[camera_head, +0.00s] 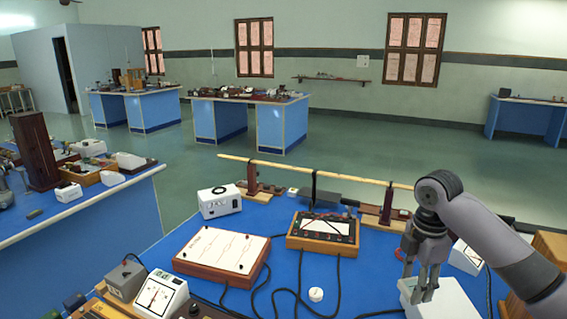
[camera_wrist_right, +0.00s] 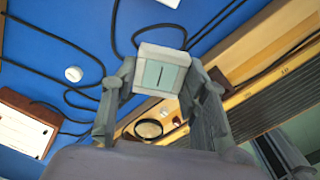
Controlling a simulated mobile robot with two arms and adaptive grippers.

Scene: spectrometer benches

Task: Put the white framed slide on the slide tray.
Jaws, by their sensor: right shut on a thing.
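The white framed slide (camera_wrist_right: 161,70) has a pale grey-green pane with a dark line in it. It sits between the fingertips of my right gripper (camera_wrist_right: 158,82) in the right wrist view. I cannot tell which thing is the slide tray. My left gripper is in neither view.
On the blue bench (camera_head: 120,258) stand a wood-framed white panel (camera_head: 222,250), a black-topped instrument (camera_head: 322,232), a white power box (camera_head: 219,201) and a meter (camera_head: 160,294). Dark cables cross the bench around a small white knob (camera_head: 316,294). A round lens (camera_wrist_right: 148,128) shows below the slide.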

